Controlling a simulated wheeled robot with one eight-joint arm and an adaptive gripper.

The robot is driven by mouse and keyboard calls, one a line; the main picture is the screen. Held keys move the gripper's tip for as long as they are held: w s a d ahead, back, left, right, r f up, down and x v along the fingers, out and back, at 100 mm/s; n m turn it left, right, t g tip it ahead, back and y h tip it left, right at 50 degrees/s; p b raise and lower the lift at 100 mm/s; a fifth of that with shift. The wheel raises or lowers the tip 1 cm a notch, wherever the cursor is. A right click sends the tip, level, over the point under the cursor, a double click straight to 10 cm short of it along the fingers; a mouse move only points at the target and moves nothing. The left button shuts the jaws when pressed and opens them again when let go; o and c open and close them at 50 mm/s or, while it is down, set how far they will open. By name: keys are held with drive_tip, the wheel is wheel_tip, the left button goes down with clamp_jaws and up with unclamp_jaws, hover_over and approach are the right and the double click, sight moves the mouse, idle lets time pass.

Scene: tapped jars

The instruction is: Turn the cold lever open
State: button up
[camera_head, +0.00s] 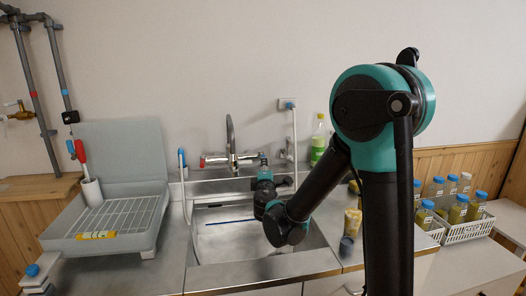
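The tap (231,155) stands on the back edge of the sink, with a tall curved spout and a horizontal body. The body's left end (203,161) carries a red mark. Its right end (248,158) reaches to my wrist, which partly hides it, so the cold lever and its position cannot be made out. My gripper (263,159) is over the back of the sink, close to the tap's right end. Its fingers are too small and covered to show whether they are open or touching anything.
The sink (225,245) lies below my forearm. A grey drying rack (120,215) stands left. A green bottle (318,140) stands behind right, near a white upright pipe (294,140). White baskets (466,231) of blue-capped jars stand at far right.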

drive_tip(key=shift+w+a, duration=0.15)
drive_tip(key=shift+w, duration=1.45)
drive_tip(key=shift+w+a, duration=0.15)
drive_tip(key=shift+w, duration=1.4)
drive_tip(key=shift+w, duration=0.25)
drive_tip(key=shift+w, duration=0.35)
drive_tip(key=shift+w, duration=0.1)
